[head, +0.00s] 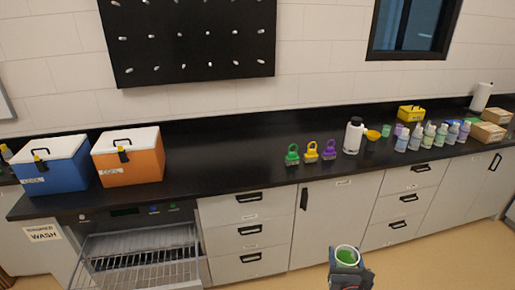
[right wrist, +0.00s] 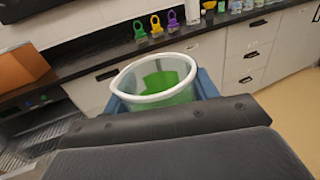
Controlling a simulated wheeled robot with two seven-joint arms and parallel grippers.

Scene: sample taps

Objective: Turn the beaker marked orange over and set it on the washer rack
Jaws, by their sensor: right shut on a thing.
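A clear round beaker (head: 347,248) with a pale rim and green inside is at the bottom of the head view, right of centre. It is upright, mouth up; no orange mark on it shows. My right gripper (head: 347,264) is shut on it, in front of the drawers. In the right wrist view the beaker (right wrist: 152,80) sits between the blue fingers; its lower part is hidden by the gripper body. The washer rack (head: 140,250), a wire rack, is in the open washer below the counter at left, well away from the beaker. My left gripper is not in view.
A blue cooler (head: 50,170) and an orange cooler (head: 130,165) stand on the black counter (head: 225,160) above the washer. Green, yellow and purple tagged items (head: 311,152), a white bottle (head: 353,136) and several small bottles stand farther right. The floor before the cabinets is clear.

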